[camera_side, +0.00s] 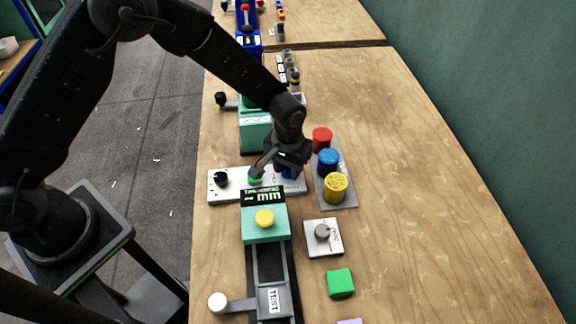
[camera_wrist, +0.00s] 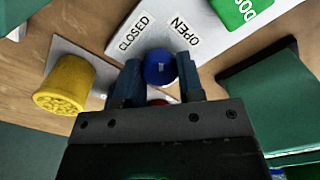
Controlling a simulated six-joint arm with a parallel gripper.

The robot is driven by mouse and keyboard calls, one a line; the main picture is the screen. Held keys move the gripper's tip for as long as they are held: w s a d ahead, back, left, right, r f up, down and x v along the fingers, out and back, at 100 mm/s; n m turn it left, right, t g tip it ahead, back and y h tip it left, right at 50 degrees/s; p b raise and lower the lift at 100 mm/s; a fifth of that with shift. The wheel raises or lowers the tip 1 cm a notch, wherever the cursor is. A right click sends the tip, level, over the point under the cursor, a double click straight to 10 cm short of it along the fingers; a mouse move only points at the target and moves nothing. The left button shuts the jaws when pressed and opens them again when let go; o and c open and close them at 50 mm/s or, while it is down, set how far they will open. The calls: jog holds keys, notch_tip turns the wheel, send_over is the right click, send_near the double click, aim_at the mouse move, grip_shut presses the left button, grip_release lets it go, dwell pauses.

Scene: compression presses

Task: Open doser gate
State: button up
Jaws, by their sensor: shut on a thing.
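The doser panel (camera_side: 236,190) is a white plate across the bench, with a black knob at its left and a green label in its middle. In the wrist view the panel (camera_wrist: 190,25) carries the words CLOSED and OPEN. A round blue knob (camera_wrist: 160,68) sits just below and between these words. My gripper (camera_side: 287,170) is low over the panel's right end. Its two dark blue fingers stand on either side of the knob, shut on it. In the side view the gripper hides the knob. Which way the knob is turned I cannot tell.
Red (camera_side: 322,138), blue (camera_side: 328,160) and yellow (camera_side: 336,186) canisters stand on a grey plate close to the right of my gripper. A green press (camera_side: 265,222) with an mm display is in front. The bench's right side is clear.

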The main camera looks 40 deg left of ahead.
aim_at(288, 169)
jog(key=m, duration=0.3)
jog(key=shift+m, duration=2.2)
jog(key=o, duration=0.9)
notch_tip(288, 169, up, 14)
jog(key=shift+f, duration=0.1)
